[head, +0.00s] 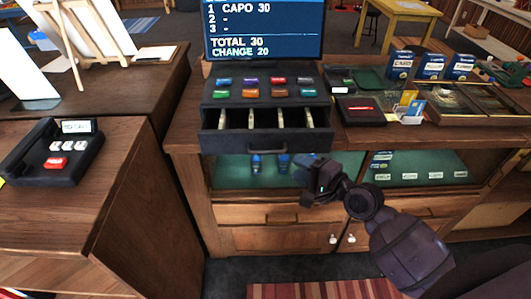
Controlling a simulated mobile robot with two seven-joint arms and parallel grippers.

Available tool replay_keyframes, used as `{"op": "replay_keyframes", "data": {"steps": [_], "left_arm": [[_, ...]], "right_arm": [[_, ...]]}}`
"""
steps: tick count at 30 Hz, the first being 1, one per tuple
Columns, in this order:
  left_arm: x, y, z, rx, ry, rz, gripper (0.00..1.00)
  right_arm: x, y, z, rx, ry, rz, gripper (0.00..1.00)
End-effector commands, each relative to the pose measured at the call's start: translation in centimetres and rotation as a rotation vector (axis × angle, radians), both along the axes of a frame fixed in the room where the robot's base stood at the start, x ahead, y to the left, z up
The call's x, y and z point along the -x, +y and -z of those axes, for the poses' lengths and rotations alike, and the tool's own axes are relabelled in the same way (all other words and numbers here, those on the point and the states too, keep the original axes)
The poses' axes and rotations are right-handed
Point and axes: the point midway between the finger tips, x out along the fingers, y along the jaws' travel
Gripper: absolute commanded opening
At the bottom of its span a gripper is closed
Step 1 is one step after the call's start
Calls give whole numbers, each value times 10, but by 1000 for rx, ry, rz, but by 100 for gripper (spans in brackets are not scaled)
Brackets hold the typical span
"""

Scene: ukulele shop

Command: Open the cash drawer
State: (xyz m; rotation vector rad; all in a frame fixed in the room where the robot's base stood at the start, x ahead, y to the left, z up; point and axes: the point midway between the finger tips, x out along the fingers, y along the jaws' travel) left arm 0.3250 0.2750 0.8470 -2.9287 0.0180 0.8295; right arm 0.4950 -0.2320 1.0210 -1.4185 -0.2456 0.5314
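The black cash register (264,89) stands on the wooden counter, with rows of coloured keys on its top. Its cash drawer (265,138) is pulled out toward me, and dividers and compartments show inside. The drawer handle (267,149) is on the front face. The register screen (264,30) reads "CAPO 30", "TOTAL 30" and "CHANGE 20". My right gripper (314,190) is below and slightly right of the drawer, apart from the handle, in front of the glass case. Its fingers are dark and small, so their opening is unclear. My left gripper is not in view.
Blue boxes (431,66), a black tray with a red pen (361,110) and a card holder (408,107) are on the right counter. Below is a glass display case (420,168). The floor in front holds a striped rug (325,289).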

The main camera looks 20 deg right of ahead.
Motion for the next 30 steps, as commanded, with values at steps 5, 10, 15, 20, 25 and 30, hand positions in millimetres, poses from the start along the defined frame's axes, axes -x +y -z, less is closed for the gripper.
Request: {"op": "replay_keyframes", "data": {"steps": [5, 10, 15, 20, 25, 30], "left_arm": [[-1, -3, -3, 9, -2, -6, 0], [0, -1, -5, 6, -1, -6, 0], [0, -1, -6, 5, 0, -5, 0], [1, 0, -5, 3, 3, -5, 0], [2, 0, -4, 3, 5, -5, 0], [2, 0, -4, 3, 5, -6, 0]], "right_arm": [[-17, 11, 1, -1, -2, -2, 36], [-43, 25, 5, 0, -2, -2, 36], [-66, 39, 10, 0, -3, -2, 36], [-82, 47, 13, 2, -3, 0, 36], [-89, 52, 15, 3, -3, -1, 36], [-90, 52, 15, 3, -2, -2, 36]]}}
